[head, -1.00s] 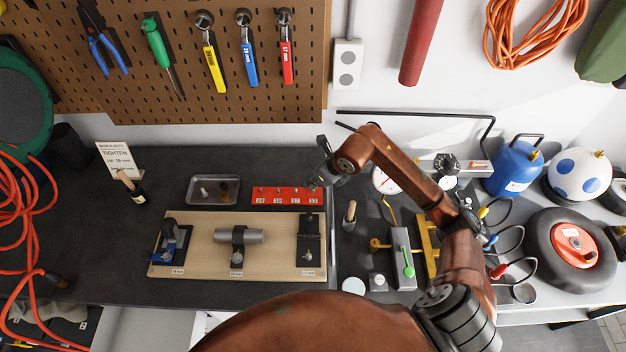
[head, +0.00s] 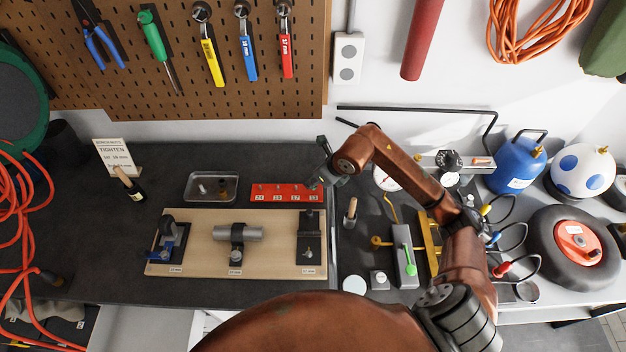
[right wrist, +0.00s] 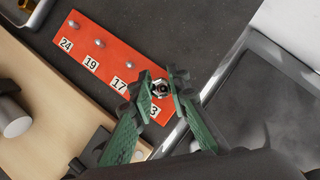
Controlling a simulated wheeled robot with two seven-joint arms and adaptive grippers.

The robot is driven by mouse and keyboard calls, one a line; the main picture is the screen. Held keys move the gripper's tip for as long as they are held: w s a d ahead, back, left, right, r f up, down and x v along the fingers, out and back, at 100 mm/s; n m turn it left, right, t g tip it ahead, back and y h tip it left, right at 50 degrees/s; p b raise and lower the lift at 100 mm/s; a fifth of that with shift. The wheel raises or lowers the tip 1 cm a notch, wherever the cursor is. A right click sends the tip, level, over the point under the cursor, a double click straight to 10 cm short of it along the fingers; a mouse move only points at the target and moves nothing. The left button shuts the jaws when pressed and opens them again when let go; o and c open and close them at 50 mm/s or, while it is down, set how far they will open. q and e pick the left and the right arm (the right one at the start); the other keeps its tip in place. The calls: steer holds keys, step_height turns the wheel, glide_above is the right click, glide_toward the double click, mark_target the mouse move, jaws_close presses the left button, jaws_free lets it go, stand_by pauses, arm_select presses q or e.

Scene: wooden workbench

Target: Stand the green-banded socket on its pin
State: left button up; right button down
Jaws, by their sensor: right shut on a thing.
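The red pin rail (head: 265,192) lies on the dark bench top, with numbered pins; it also shows in the right wrist view (right wrist: 92,57), labelled 24, 19, 17 and a partly covered 13. My right gripper (right wrist: 162,88) is over the 13 end of the rail, shut on a small metal socket (right wrist: 161,88). The socket's open end faces the wrist camera and it looks upright. Its green band is hidden, and I cannot tell whether it touches the rail or pin. My left gripper is not in view.
A metal tray (head: 190,198) with small parts lies left of the rail. A wooden board (head: 272,255) with clamped fixtures lies in front. A metal-edged panel (right wrist: 240,100) is right of the gripper. Bare bench top (head: 100,225) lies on the left.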

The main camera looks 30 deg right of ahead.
steer(key=shift+f+b, duration=0.3)
steer(key=shift+f, duration=0.2)
steer(key=shift+f, duration=0.25)
stand_by(0.3)
steer(key=c, duration=1.8)
jaws_free()
steer(key=shift+o, duration=0.2)
steer(key=v, duration=1.2)
